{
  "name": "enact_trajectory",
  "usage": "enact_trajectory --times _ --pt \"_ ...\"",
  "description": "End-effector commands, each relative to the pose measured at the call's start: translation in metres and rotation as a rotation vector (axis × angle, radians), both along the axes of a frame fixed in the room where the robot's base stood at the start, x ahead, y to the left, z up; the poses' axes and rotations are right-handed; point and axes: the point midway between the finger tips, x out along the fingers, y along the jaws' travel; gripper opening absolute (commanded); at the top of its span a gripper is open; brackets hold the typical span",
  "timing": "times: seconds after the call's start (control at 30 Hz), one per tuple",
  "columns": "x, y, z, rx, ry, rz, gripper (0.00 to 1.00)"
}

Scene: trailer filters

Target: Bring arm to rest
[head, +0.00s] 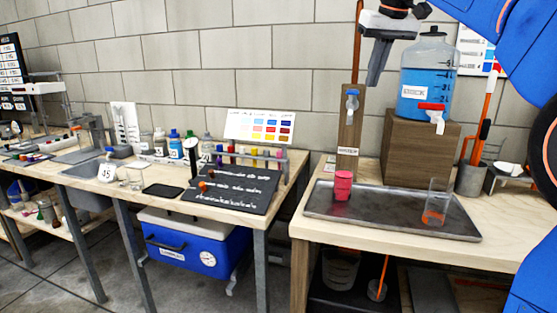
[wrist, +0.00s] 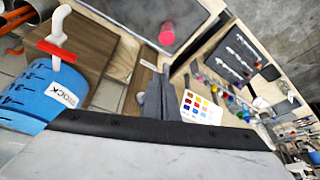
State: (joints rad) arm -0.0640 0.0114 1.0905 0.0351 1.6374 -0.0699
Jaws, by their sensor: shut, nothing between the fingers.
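My gripper (head: 376,76) is raised above the right-hand bench, in front of the block wall and left of the blue water jug (head: 428,78). Its fingers point down and are closed together, with nothing between them. In the wrist view the dark finger tips (wrist: 156,103) sit side by side near the middle. My blue arm fills the upper right of the head view.
The jug stands on a wooden block (head: 410,140). A metal tray (head: 390,217) holds a pink cup (head: 343,186) and a clear glass (head: 436,203). A wooden post with a tap (head: 350,120) stands below my gripper. The left bench carries bottles and a colour chart (head: 260,127).

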Motion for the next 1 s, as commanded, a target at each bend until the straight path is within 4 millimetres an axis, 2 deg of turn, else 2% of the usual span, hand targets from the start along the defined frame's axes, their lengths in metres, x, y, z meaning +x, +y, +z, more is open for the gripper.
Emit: enact_trajectory --times 0.03,0.27,0.47,0.77,1.0 --pt "-0.014 -0.003 -0.009 0.000 0.001 -0.006 0.00" --pt "-0.067 -0.013 -0.062 0.001 -0.003 -0.035 0.00" --pt "-0.118 -0.021 -0.119 0.000 -0.004 -0.058 0.00" --pt "-0.201 -0.032 -0.224 -0.001 -0.006 -0.093 0.00" --pt "-0.270 -0.039 -0.323 -0.004 -0.007 -0.116 0.00"
